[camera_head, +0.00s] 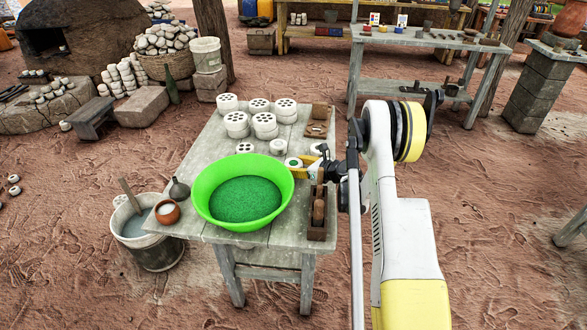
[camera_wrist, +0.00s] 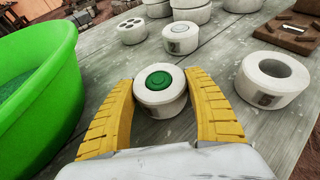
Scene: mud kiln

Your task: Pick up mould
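A round white mould (camera_wrist: 145,97) with a green disc in its top stands upright on the grey table. It also shows in the head view (camera_head: 292,164), right of the green basin. My gripper (camera_wrist: 158,74) has its two yellow fingers on either side of this mould, low over the table. The fingers are spread about as wide as the mould; whether they press on it cannot be told. In the head view my gripper (camera_head: 297,168) reaches in from the right and partly covers the mould.
A green basin (camera_wrist: 35,85) of green grains stands close on the left. A white ring-shaped piece (camera_wrist: 273,82) stands close on the right. Several white pieces (camera_head: 236,122) and a brown wooden block (camera_head: 317,129) lie farther back. A wooden box (camera_head: 317,232) is at the table's front right.

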